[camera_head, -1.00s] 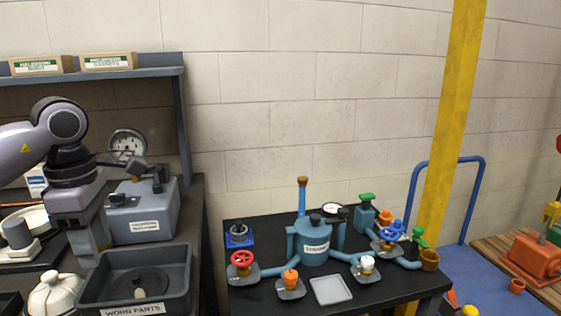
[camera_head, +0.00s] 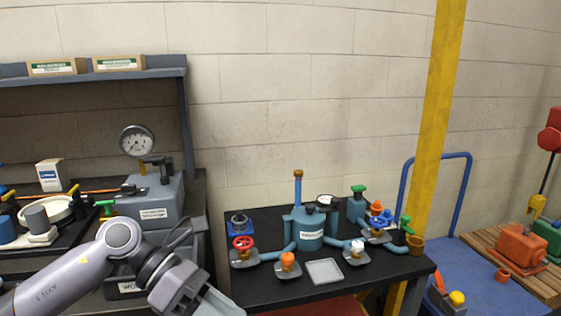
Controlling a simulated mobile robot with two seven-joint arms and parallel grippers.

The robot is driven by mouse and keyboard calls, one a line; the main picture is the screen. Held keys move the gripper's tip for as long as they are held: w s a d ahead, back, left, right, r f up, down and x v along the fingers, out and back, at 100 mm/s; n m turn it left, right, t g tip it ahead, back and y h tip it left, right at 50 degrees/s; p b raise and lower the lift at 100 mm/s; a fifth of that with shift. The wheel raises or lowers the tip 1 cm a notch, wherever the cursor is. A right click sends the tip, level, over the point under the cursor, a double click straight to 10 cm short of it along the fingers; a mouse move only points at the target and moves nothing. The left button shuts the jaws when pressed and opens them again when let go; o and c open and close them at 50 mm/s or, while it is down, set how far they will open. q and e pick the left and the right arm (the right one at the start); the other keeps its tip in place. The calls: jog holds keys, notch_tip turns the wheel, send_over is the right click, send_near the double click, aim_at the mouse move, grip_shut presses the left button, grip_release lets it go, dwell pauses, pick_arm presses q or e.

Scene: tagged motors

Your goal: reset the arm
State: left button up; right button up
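My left arm comes in from the lower left, and its gripper (camera_head: 205,303) is at the bottom edge, in front of the gap between the two tables. Its fingertips run toward the bottom edge, and I cannot tell whether they are open or shut. The arm hides most of the dark worn-parts bin (camera_head: 122,290). My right gripper is not in view.
A black table (camera_head: 392,270) holds a blue pump body (camera_head: 309,232) with several valves and a small grey tray (camera_head: 325,271). A grey tester with a gauge (camera_head: 150,200) stands on the left bench. A yellow post (camera_head: 436,130) rises behind the table's right end.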

pick_arm(q)
jog(key=s+d+r+n+t+h, duration=0.1)
jog(key=s+d+r+n+h, duration=0.1)
jog(key=d+n+h, duration=0.4)
jog(key=w+a+f+n+t+y, duration=0.2)
jog(key=a+f+n+t+y, duration=0.4)
jog(key=n+t, duration=0.7)
jog(key=w+a+f+n+t+y, duration=0.1)
jog(key=a+f+n+t+y, duration=0.4)
jog(key=n, duration=1.4)
jog(key=s+a+f+n+g+y, duration=0.2)
jog(key=s+f+n, duration=0.3)
jog(key=f, duration=0.5)
jog(key=s+a+f+n+g+y, duration=0.2)
jog(key=s+a+f+n, duration=0.3)
jog(key=s+f, duration=0.3)
jog(key=shift+s+a+f+g+p, duration=0.25)
jog(key=shift+s+f+g+p, duration=0.2)
jog(key=shift+f+g, duration=0.4)
jog(key=shift+c, duration=0.4)
jog(key=shift+a+t, duration=0.1)
jog(key=shift+t, duration=0.15)
